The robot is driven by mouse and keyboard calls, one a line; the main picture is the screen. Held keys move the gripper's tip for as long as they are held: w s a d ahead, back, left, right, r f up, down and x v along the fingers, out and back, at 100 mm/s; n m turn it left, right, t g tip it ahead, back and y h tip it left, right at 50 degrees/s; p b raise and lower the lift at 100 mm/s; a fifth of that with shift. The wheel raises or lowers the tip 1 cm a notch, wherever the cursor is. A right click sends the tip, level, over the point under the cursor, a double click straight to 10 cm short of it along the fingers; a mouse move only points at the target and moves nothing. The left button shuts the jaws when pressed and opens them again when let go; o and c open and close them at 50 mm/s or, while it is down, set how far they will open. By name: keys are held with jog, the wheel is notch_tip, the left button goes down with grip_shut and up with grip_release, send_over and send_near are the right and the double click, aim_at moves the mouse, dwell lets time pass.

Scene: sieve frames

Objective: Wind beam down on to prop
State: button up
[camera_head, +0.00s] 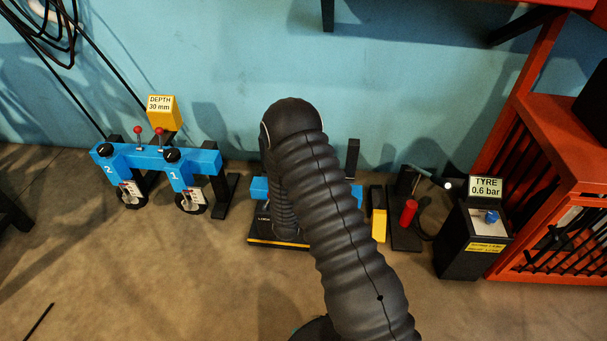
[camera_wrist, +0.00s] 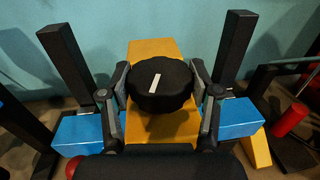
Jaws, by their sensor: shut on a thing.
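In the wrist view my gripper (camera_wrist: 160,76) is shut on a round black knob (camera_wrist: 163,92) with a white mark on top, one finger on each side. The knob sits over a yellow block (camera_wrist: 150,48). The blue beam (camera_wrist: 240,116) runs across beneath, between two black posts (camera_wrist: 236,46). The beam also shows at the sides of my arm in the head view (camera_head: 259,188). My arm hides my gripper and the knob there. Whether the beam touches a prop cannot be seen.
A yellow piece (camera_head: 379,226) and a red cylinder (camera_head: 408,213) stand right of the beam. A black box labelled TYRE 0.6 bar (camera_head: 462,250) stands by an orange cage (camera_head: 560,180). At left is a blue two-station frame (camera_head: 150,158) with a DEPTH 30 mm sign (camera_head: 160,103).

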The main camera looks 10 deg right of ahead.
jog(key=shift+d+n+t+y+b, duration=0.1)
jog(key=shift+n+t+y+b, duration=0.5)
jog(key=shift+n+y, duration=0.8)
jog(key=shift+w+r+y, duration=0.1)
jog(key=shift+y, duration=0.3)
jog(key=o, duration=1.2)
jog(key=shift+c, duration=0.2)
jog(key=v, duration=1.2)
